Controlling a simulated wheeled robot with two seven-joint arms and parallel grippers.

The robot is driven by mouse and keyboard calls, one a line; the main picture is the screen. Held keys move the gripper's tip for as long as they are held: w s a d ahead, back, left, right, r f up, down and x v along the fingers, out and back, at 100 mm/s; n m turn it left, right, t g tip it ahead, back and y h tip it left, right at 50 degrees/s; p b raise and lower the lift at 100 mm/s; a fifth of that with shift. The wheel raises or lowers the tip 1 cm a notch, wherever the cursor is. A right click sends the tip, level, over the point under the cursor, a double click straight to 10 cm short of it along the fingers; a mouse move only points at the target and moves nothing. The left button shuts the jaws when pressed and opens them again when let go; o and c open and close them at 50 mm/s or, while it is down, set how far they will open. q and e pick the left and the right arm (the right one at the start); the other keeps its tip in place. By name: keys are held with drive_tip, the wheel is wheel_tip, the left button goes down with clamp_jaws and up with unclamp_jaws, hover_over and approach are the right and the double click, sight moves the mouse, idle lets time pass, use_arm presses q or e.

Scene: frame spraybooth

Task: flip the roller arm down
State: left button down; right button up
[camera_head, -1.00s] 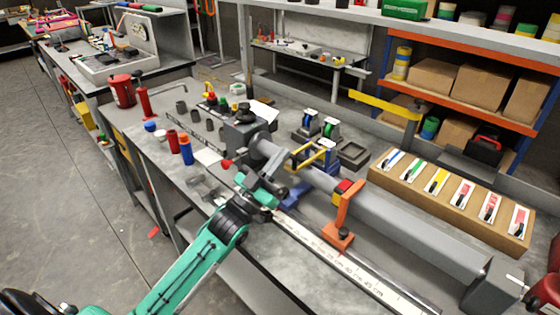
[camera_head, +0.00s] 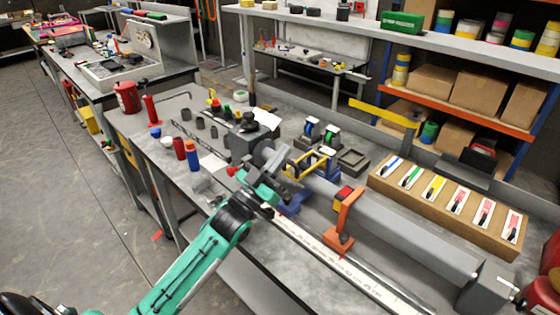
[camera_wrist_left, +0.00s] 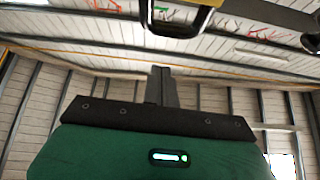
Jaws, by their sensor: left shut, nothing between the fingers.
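The roller arm looks like a yellow frame (camera_head: 309,162) on a blue stand (camera_head: 294,201) beside the long grey tube (camera_head: 400,226). In the head view, the yellow frame is raised above the tube. My left gripper (camera_head: 286,174) is just left of the yellow frame and close to it; I cannot tell whether they touch. In the left wrist view its fingers (camera_wrist_left: 163,86) are together with nothing between them. A dark loop with a yellow bar (camera_wrist_left: 180,22) hangs across the top of that view, beyond the fingertips. My right gripper is not seen.
An orange clamp (camera_head: 343,222) stands at the tube, right of the yellow frame. A measuring rail (camera_head: 330,257) runs along the bench front. Red and blue-orange bottles (camera_head: 193,157) stand left of my gripper. A box of coloured cards (camera_head: 440,212) lies behind the tube.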

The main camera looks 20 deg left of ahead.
use_arm(q)
drive_tip(key=b+v, duration=0.3)
drive_tip(key=v, duration=0.7)
drive_tip(key=shift+r, duration=0.2)
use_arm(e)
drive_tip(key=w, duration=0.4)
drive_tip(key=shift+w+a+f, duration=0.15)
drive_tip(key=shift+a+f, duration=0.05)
use_arm(q)
drive_tip(key=shift+s, duration=0.1)
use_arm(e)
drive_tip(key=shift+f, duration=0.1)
